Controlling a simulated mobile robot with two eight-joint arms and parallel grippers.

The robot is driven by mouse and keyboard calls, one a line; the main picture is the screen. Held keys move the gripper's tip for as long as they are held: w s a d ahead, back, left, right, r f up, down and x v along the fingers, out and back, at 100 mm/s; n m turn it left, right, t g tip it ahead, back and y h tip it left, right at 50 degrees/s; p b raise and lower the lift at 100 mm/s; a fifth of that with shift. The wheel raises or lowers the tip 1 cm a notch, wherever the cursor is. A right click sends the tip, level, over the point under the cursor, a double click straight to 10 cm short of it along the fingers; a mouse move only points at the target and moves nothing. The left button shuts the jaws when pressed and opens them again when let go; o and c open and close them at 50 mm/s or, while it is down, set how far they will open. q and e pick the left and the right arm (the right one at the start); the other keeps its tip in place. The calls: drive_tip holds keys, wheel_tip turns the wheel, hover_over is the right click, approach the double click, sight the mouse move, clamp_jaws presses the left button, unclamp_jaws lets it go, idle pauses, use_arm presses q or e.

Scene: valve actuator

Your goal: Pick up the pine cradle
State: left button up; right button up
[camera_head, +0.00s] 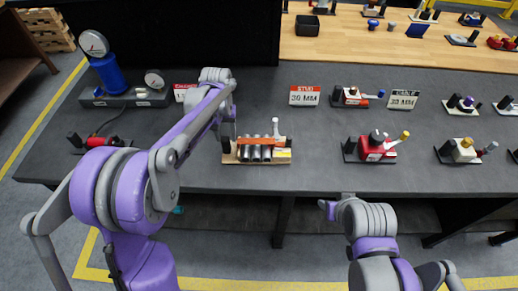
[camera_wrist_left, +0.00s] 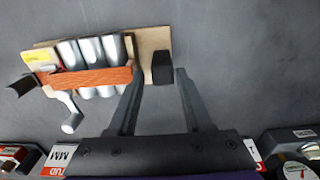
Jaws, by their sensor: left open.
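The pine cradle (camera_head: 284,157) sits on the dark grey bench, a pale wooden board carrying several silver cylinders behind an orange-brown bar. A silver lever with a pale knob rises near its right end. In the left wrist view the cradle (camera_wrist_left: 152,40) has a black block (camera_wrist_left: 162,68) at one end. My left gripper (camera_head: 229,140) is over the cradle's left end. In the left wrist view its open fingers (camera_wrist_left: 160,74) stand either side of the black block, with nothing clamped. My right gripper (camera_head: 329,208) is in front of the bench, its jaws unclear.
A red device (camera_head: 372,150) stands on the bench to the right, with more devices beyond it. Sign cards, including a red-and-white one (camera_head: 304,96), stand behind. A blue gauge unit (camera_head: 108,72) is at the back left. The bench between cradle and red device is clear.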

sight(226, 147)
use_arm(q)
drive_tip(key=f, duration=0.5)
drive_tip(key=shift+s+a+f, duration=0.15)
drive_tip(key=shift+s+f, duration=0.05)
drive_tip(key=shift+f, duration=0.2)
clamp_jaws()
idle(1.1)
